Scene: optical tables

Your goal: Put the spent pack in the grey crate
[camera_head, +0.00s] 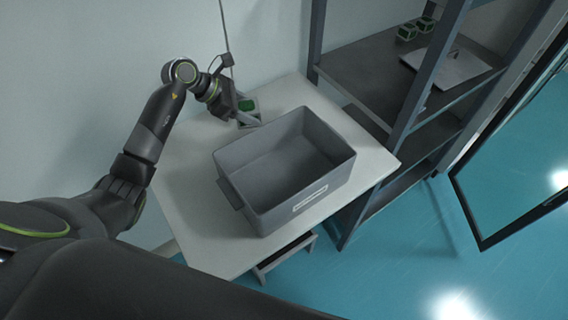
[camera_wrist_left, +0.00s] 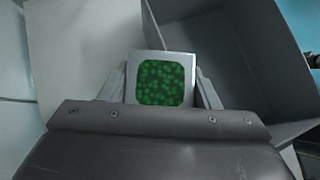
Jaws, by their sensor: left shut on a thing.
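The grey crate (camera_head: 268,199) stands open and empty on a white table, with a white label on its near wall; its inside and wall also show in the left wrist view (camera_wrist_left: 265,60). My left gripper (camera_head: 248,119) is at the far left of the crate, just outside its rim. It is shut on a small pack with a green speckled face in a light grey frame (camera_head: 247,105). The pack fills the middle of the left wrist view (camera_wrist_left: 162,82), between both fingers. I cannot tell whether it touches the table. My right gripper is not in view.
The white table (camera_head: 190,205) has bare room left of the crate. A dark shelf unit (camera_head: 372,80) stands at the right, holding small green-topped blocks (camera_head: 407,31) and a flat grey panel (camera_head: 455,66). A glass-panelled frame (camera_head: 465,205) stands further right.

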